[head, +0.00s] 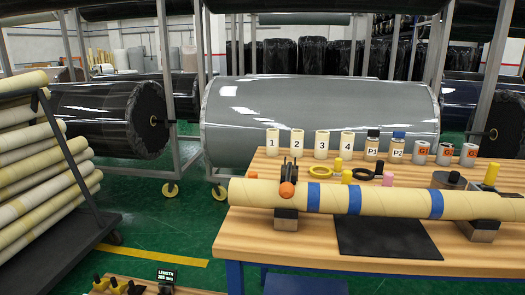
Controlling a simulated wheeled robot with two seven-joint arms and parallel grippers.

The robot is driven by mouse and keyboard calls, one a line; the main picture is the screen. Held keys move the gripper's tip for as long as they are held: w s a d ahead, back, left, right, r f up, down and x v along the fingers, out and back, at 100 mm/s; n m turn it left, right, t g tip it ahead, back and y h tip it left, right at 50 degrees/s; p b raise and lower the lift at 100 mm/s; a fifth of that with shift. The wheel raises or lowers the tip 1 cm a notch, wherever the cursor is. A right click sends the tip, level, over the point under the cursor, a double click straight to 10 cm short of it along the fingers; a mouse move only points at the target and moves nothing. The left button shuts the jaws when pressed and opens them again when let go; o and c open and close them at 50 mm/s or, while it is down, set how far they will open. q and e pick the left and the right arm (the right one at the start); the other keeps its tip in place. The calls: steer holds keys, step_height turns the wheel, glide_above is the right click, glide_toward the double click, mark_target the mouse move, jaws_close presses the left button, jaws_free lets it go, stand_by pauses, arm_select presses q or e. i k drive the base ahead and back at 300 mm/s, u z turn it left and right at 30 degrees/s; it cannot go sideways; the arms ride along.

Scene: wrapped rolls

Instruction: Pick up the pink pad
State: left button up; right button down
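A small pink piece (388,179), which looks like the pink pad, stands on the wooden table (260,240) behind the long cream tube (385,201). Its lower part is hidden by the tube. A black ring (362,174) lies just left of it. Neither of my grippers shows in the head view.
The blue-banded tube rests on blocks across the table, with a black mat (385,238) in front. Numbered cream rolls (297,141), a yellow ring (320,171) and small jars (372,144) stand behind it. A rack of cream tubes (35,170) is at left.

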mark_target(388, 179)
steer(key=z, duration=0.9)
steer(key=k, duration=0.5)
steer(key=z, duration=0.2)
steer(key=i, duration=0.9)
steer(key=u, duration=0.2)
